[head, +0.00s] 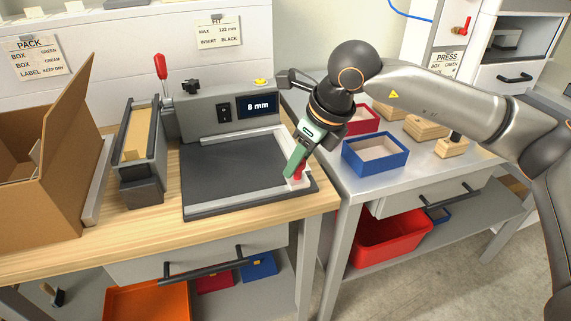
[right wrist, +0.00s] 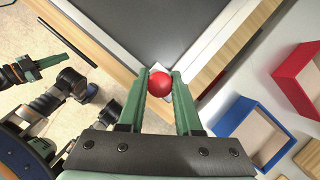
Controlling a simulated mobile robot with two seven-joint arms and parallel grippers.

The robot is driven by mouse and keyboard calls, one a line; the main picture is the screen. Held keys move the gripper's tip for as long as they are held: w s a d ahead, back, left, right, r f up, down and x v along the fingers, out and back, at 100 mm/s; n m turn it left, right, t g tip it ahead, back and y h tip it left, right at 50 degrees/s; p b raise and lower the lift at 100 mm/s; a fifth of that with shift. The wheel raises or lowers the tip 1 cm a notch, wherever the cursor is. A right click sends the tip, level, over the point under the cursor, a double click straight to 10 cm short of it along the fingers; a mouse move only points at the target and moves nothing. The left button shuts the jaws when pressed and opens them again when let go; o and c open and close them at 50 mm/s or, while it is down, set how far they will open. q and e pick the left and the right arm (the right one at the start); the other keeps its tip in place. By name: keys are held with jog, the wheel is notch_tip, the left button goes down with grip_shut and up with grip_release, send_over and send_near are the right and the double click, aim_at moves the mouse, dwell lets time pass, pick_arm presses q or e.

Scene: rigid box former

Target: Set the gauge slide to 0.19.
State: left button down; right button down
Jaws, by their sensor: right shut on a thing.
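The box former (head: 232,178) has a dark flat bed with pale rails along its back and right edges. Its display (head: 259,107) reads "8 mm". A red knob (head: 298,174) is at the front right corner of the bed, and it also shows in the right wrist view (right wrist: 159,84). My right gripper (head: 293,168) reaches down over that corner. Its green fingers (right wrist: 160,92) are shut on the red knob, one on each side. My left gripper (right wrist: 46,62) shows small at the left of the right wrist view; its jaw state is unclear. I cannot make out a 0.19 mark.
An open cardboard box (head: 60,170) and a grey holder (head: 138,150) stand left of the former. A red lever (head: 160,67) rises behind it. On the right bench are a blue tray (head: 375,153), a red tray (head: 362,121) and wooden blocks (head: 427,127).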

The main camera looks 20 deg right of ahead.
jog(key=shift+r, duration=0.1)
jog(key=c, duration=0.6)
grip_release()
jog(key=p+v, duration=0.1)
jog(key=v, duration=1.1)
jog(key=shift+d+r, duration=0.15)
jog(key=shift+r, duration=0.05)
jog(key=shift+s, duration=0.2)
